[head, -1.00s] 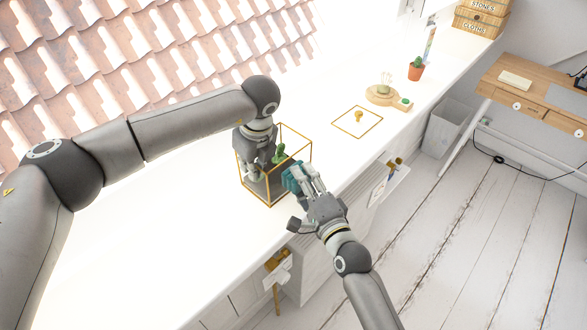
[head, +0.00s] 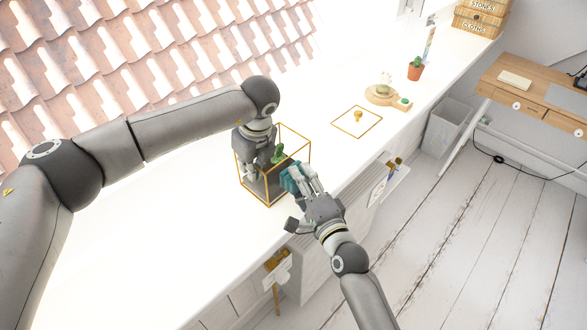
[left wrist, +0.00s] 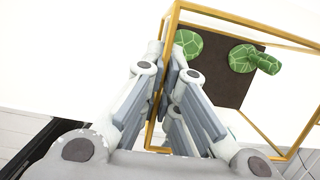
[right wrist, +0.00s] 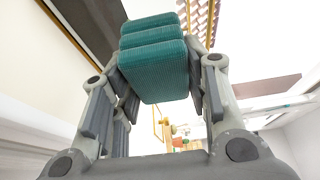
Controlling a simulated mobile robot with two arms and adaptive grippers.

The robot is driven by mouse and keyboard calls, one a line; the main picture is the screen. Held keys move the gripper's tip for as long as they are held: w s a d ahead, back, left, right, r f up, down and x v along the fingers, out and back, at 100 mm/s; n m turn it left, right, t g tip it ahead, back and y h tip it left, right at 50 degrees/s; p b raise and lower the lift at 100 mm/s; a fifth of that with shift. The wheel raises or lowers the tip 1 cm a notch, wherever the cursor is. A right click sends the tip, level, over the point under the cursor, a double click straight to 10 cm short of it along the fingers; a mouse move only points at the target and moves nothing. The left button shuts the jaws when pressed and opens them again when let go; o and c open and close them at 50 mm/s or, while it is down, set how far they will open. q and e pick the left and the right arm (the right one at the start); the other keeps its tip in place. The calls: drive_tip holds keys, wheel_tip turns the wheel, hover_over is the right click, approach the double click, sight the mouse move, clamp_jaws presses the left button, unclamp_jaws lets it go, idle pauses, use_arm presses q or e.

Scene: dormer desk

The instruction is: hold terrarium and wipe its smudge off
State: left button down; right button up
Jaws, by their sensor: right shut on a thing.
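The terrarium (head: 268,202) is a gold-edged glass box without its lid, standing on the white desk. It holds dark soil and a green cactus (head: 279,153), and its gold edge and soil also show in the left wrist view (left wrist: 215,83). My right gripper (head: 300,180) is shut on a teal ribbed sponge (right wrist: 155,60). The sponge is at the terrarium's right side; I cannot tell if it touches the glass. I cannot make out the smudge.
A gold-rimmed glass lid with a knob (head: 358,116) lies on the desk (head: 130,240) to the right. Beyond it stand a round wooden base (head: 385,96) and a potted cactus (head: 416,70). A side holder (head: 388,180) hangs on the desk's front edge. The desk's near left is clear.

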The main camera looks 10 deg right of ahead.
use_arm(q)
drive_tip(key=shift+s+d+f, duration=0.15)
drive_tip(key=shift+s+d, duration=0.05)
use_arm(e)
drive_tip(key=shift+a, duration=0.35)
drive_tip(key=shift+s, duration=0.1)
drive_tip(key=shift+s+d, duration=0.1)
drive_tip(key=shift+s, duration=0.1)
use_arm(q)
drive_tip(key=shift+w+a, duration=0.15)
use_arm(e)
drive_tip(key=s+d, duration=0.4)
drive_tip(key=s, duration=0.1)
drive_tip(key=shift+d, duration=0.2)
use_arm(q)
drive_tip(key=shift+w, duration=0.1)
use_arm(e)
drive_tip(key=shift+w+a, duration=0.75)
drive_tip(key=shift+w, duration=0.2)
drive_tip(key=shift+w+a, duration=0.75)
drive_tip(key=shift+w, duration=0.2)
drive_tip(key=shift+w+a, duration=0.65)
drive_tip(key=shift+w, duration=0.2)
drive_tip(key=shift+w+d, duration=0.1)
